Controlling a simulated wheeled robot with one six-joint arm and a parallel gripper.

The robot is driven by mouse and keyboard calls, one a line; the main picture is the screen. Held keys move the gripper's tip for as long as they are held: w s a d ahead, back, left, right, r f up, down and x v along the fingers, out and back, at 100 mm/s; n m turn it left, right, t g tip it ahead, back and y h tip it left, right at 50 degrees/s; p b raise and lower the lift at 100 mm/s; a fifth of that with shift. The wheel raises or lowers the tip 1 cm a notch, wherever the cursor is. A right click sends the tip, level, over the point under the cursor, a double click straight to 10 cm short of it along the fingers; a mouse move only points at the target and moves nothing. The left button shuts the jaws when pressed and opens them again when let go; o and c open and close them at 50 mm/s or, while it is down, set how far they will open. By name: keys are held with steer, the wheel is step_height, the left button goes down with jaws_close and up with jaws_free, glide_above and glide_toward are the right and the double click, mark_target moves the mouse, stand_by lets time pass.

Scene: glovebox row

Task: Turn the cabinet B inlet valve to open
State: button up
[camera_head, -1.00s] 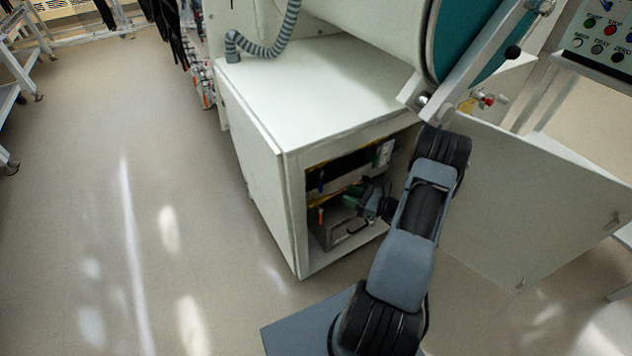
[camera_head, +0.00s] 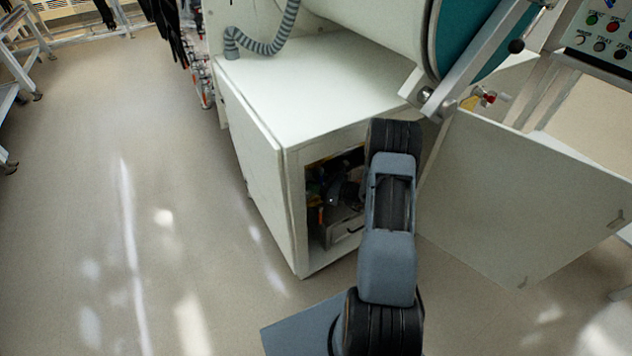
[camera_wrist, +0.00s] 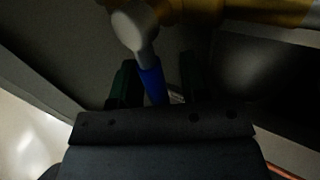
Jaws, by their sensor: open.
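In the wrist view a valve lever with a blue grip (camera_wrist: 153,82) and a silver hub hangs from a brass pipe (camera_wrist: 275,11). My gripper (camera_wrist: 157,80) is open, with one dark green finger on each side of the blue grip. Gaps show beside the grip, so the fingers do not appear closed on it. In the head view my gripper (camera_head: 337,192) is inside the open white cabinet (camera_head: 262,165), near its left side. My arm and the shade hide much of the interior, and the blue lever is hard to make out there.
The cabinet door (camera_head: 525,205) stands open to the right of my arm. A grey box with a handle (camera_head: 347,232) sits low inside the cabinet. A second small orange handle (camera_head: 321,214) shows near the left opening edge. The floor at left is clear.

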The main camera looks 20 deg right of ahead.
jaws_close()
stand_by(0.3)
steer(key=shift+d, duration=0.15)
